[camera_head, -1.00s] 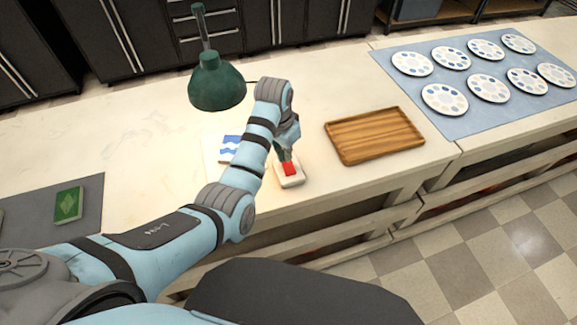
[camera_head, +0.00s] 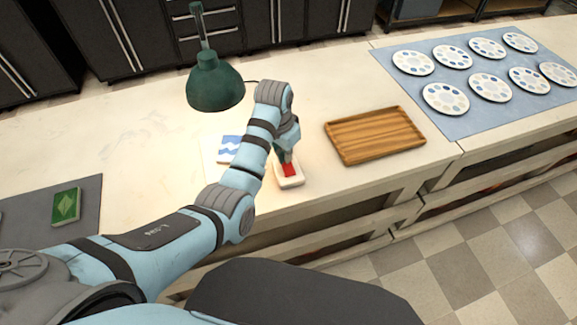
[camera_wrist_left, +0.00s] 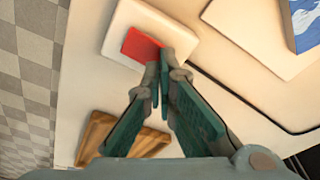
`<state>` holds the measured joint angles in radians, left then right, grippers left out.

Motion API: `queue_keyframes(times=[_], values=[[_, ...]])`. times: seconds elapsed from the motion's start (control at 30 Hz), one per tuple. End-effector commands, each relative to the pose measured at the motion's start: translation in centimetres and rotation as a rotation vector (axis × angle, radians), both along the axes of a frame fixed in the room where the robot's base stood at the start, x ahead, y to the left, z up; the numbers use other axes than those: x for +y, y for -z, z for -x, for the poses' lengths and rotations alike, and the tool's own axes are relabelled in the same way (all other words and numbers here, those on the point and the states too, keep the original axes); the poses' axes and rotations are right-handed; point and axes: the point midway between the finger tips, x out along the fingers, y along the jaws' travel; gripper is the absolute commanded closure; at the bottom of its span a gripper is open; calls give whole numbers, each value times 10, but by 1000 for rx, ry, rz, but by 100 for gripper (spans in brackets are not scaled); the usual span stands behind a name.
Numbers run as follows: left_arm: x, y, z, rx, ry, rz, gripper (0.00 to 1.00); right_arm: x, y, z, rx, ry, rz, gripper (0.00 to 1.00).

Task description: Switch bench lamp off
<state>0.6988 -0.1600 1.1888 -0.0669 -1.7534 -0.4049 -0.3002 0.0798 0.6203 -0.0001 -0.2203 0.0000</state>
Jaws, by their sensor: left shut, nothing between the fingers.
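The green bench lamp (camera_head: 214,84) stands on the bench, and the bench top below its shade looks lit. A white switch box (camera_head: 291,180) with a red rocker (camera_head: 289,170) sits near the bench's front edge. The switch box also shows in the left wrist view (camera_wrist_left: 126,25), with its red rocker (camera_wrist_left: 140,45) and a dark cord leading off. My left gripper (camera_head: 288,158) is shut and empty, pointing down at the red rocker. In the left wrist view its fingertips (camera_wrist_left: 160,62) overlap the rocker's edge; I cannot tell if they touch. My right gripper is not in view.
A wooden tray (camera_head: 374,136) lies right of the switch. A white tile with a blue wave picture (camera_head: 229,149) lies behind my left arm. A grey mat with a green block (camera_head: 67,206) is at left. Round palettes lie on a blue mat (camera_head: 443,116) at right.

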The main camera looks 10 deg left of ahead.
Motion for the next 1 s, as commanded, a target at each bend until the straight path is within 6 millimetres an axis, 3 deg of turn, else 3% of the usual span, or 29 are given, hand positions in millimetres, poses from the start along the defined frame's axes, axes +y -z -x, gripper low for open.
queue_keyframes(times=[0.8,1.0], values=[[0,13,0,1,0,0,100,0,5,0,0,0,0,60],[0,-2,0,-1,0,0,100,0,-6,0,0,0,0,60]])
